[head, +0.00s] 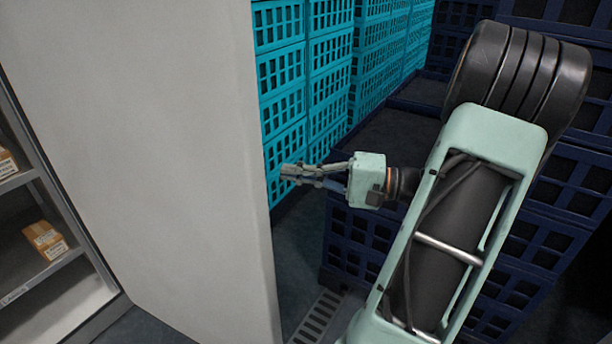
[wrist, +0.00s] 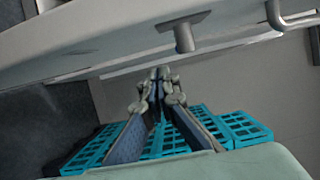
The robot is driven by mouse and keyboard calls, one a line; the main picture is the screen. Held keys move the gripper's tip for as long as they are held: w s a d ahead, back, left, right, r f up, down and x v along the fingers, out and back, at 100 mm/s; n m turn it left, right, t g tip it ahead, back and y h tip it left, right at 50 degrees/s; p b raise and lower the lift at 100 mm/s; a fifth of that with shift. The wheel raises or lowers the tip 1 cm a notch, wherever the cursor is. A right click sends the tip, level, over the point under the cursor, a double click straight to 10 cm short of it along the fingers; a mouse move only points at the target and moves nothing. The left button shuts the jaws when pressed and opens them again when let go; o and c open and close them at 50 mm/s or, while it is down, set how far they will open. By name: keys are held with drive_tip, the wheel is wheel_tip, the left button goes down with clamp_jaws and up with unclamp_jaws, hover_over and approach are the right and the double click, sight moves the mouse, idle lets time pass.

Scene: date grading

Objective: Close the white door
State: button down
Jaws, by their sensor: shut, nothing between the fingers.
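The white door (head: 150,130) stands open as a large pale panel across the left of the head view. Its free edge runs down the middle of the picture. My gripper (head: 286,173) is just right of that edge, fingers pointing left; I cannot tell whether they touch the door. In the wrist view my gripper (wrist: 160,76) has its fingertips together with nothing between them. A pale panel, likely the door (wrist: 100,38), crosses above the fingertips there, with a grey handle-like fitting (wrist: 184,38) on it.
Shelves with small cartons (head: 46,240) stand left of the door. Stacked turquoise crates (head: 300,80) are behind the gripper, and dark blue crates (head: 370,240) stand close behind and right of my arm. A floor grate (head: 318,315) lies below.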

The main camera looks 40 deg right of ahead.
sight(259, 182)
drive_tip(key=shift+w+a, duration=0.35)
drive_tip(key=shift+a, duration=0.8)
drive_tip(key=shift+w+a, duration=0.3)
drive_tip(key=shift+a, duration=0.8)
drive_tip(key=shift+w+a, duration=0.35)
drive_tip(key=shift+a, duration=0.8)
drive_tip(key=shift+s+a, duration=0.1)
drive_tip(key=shift+a, duration=0.05)
